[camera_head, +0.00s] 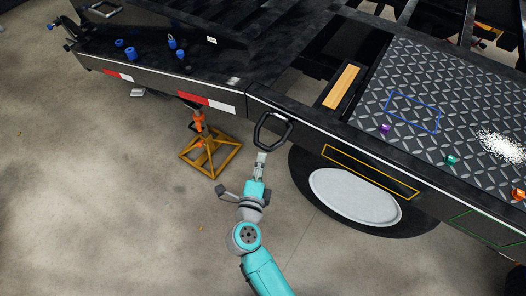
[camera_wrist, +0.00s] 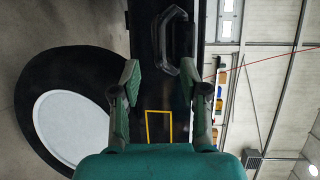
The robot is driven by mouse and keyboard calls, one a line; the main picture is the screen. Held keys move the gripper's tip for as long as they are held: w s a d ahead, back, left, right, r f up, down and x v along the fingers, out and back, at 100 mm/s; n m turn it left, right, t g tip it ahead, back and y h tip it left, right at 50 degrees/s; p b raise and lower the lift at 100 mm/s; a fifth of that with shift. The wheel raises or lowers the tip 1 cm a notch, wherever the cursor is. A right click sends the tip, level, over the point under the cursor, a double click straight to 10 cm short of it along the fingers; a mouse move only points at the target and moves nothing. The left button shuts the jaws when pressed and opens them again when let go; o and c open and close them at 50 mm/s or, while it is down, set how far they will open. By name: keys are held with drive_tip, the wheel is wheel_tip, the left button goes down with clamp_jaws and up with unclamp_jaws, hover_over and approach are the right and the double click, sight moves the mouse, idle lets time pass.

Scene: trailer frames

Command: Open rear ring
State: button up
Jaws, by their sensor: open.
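A black angular ring (camera_head: 258,131) sticks out from the side edge of the trailer frame, near the wheel. It also shows at the top of the wrist view (camera_wrist: 161,42), upright against the dark side beam. My gripper (camera_head: 262,158) is just in front of and below this ring in the head view. In the wrist view my gripper (camera_wrist: 159,76) has its two green fingers spread apart with nothing between them. The ring lies beyond the fingertips, mostly toward the right finger. Whether the fingers touch it I cannot tell.
The trailer wheel (camera_head: 355,197) is right of my gripper. An orange jack stand (camera_head: 233,150) is on the left. The diamond-plate deck (camera_head: 400,75) holds small coloured parts and a white pile (camera_head: 502,146). Bare concrete floor (camera_head: 90,200) lies at left.

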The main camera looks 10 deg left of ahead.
drive_tip(key=shift+s+d+r, duration=0.1)
drive_tip(key=shift+s+r, duration=0.1)
drive_tip(key=shift+s, duration=0.95)
drive_tip(key=shift+s+d+r, duration=0.1)
drive_tip(key=shift+s+r, duration=0.05)
drive_tip(key=shift+s, duration=1)
drive_tip(key=s+d+r+n+t+h, duration=0.1)
drive_tip(key=s+d+r+n+t, duration=0.2)
drive_tip(key=d, duration=0.7)
drive_tip(key=s+d+r+n, duration=0.15)
drive_tip(key=s+d, duration=0.35)
drive_tip(key=d, duration=0.5)
drive_tip(key=s+d+r+n+g, duration=0.1)
drive_tip(key=s+d+n, duration=0.3)
drive_tip(key=s, duration=0.7)
drive_tip(key=s+d+r+n+g, duration=0.1)
drive_tip(key=s+d+n+g, duration=0.2)
drive_tip(key=s+n, duration=0.6)
drive_tip(key=s+d, duration=0.1)
drive_tip(key=s, duration=0.2)
drive_tip(key=shift+g, duration=0.4)
drive_tip(key=shift+s+n, duration=0.1)
drive_tip(key=shift+n, duration=0.15)
